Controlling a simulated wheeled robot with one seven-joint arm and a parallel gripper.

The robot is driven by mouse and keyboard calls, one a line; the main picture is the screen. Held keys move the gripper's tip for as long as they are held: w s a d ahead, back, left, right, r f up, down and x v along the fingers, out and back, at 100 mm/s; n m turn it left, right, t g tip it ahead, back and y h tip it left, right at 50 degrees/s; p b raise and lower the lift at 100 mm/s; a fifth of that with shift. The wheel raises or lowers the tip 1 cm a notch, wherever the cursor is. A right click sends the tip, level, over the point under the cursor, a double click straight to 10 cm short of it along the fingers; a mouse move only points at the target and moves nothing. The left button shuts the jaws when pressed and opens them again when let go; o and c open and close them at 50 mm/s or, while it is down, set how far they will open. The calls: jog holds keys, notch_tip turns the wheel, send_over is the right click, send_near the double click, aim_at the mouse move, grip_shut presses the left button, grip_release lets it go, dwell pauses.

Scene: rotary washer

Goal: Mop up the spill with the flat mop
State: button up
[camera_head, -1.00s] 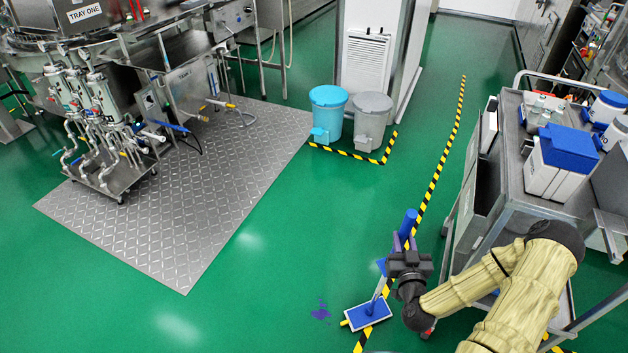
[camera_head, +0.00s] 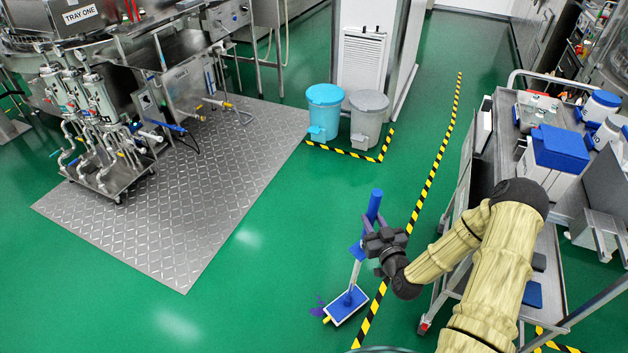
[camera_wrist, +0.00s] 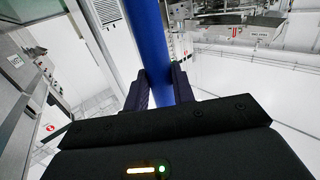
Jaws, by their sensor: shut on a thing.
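My gripper (camera_head: 372,230) is shut on the blue handle of the flat mop (camera_head: 347,306). The handle rises tilted above the gripper in the head view, and it also shows between the fingers in the wrist view (camera_wrist: 147,45). The mop's blue and white flat head is low at the floor, just left of the yellow-black floor tape. The purple spill (camera_head: 318,308) shows at the left edge of the mop head, which hides part of it. I cannot tell whether the head touches the floor.
A steel cart (camera_head: 520,120) with a blue-lidded box (camera_head: 560,155) stands at the right. A blue bin (camera_head: 324,112) and a grey bin (camera_head: 368,118) stand at the back. A metal floor plate (camera_head: 170,215) lies left. Green floor around the spill is clear.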

jog(key=w+a+r+n+g+y+p, duration=0.2)
jog(key=w+a+r+n+y, duration=0.1)
jog(key=a, duration=0.5)
jog(key=w+a+r+n+g+y+p, duration=0.1)
jog(key=w+a+r+n+g+y, duration=0.1)
jog(key=a, duration=0.6)
notch_tip(320, 180, up, 2)
jog(key=shift+w+a+r+n+g+y+p, duration=0.25)
jog(key=shift+w+a+n+g+y+p, duration=0.2)
jog(key=shift+w+y, duration=0.6)
jog(key=shift+w+f+h, duration=0.1)
jog(key=shift+w+h, duration=0.05)
jog(key=shift+h, duration=0.1)
notch_tip(320, 180, down, 9)
jog(key=b, duration=0.5)
jog(key=shift+b, duration=0.35)
jog(key=shift+d+f+b, duration=0.1)
jog(key=shift+f+b, duration=0.55)
jog(key=shift+f, duration=0.05)
jog(key=shift+s+d+r, duration=0.1)
jog(key=shift+s+d, duration=0.25)
jog(key=shift+d, duration=0.5)
